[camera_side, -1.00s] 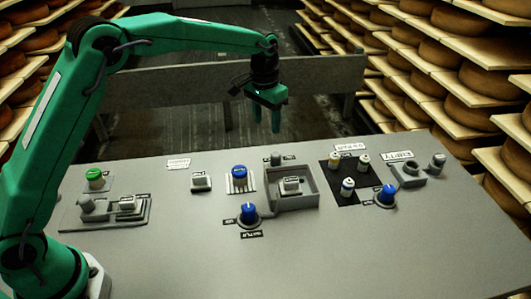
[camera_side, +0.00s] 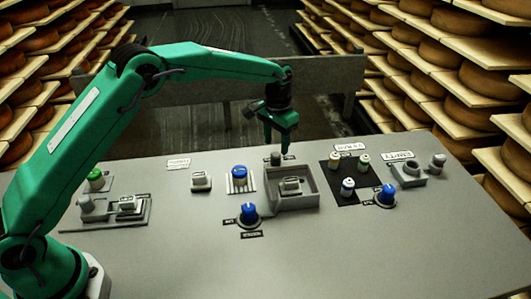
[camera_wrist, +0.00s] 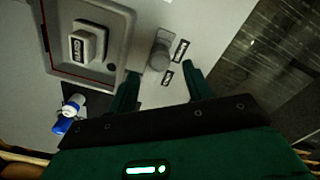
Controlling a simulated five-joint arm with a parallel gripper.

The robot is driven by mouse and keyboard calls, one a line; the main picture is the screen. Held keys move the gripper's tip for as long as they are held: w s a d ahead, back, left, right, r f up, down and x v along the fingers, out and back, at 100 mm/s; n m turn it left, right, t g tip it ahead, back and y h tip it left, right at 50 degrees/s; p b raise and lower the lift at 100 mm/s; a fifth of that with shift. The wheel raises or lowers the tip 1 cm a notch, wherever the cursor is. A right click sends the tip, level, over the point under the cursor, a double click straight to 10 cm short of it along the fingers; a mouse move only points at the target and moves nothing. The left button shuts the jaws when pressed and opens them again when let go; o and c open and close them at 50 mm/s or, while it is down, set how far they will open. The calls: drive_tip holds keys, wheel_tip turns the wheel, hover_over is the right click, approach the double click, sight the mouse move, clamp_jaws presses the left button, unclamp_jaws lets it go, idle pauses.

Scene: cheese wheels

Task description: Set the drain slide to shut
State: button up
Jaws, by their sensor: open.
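My gripper (camera_side: 278,147) is open and empty, pointing down at the back of the panel. In the wrist view, its fingertips (camera_wrist: 160,78) lie apart, just short of a round grey knob (camera_wrist: 159,56) with two small labels beside it. The same knob (camera_side: 275,158) stands behind the walled grey box in the side view. The box (camera_side: 312,184) holds a pale labelled block (camera_side: 291,184), which also shows in the wrist view (camera_wrist: 88,45). The lettering is too small to read, so I cannot tell which control is the drain slide or its setting.
A blue knob on a striped plate (camera_side: 239,172) and a blue dial (camera_side: 249,212) are left of the box. A black patch with several pegs (camera_side: 348,188), another blue dial (camera_side: 387,195) and a grey holder (camera_side: 410,176) are right. The panel's front is clear.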

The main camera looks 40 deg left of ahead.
sight(276, 153)
drive_tip(key=shift+f, duration=2.65)
drive_tip(key=shift+c, duration=0.2)
clamp_jaws()
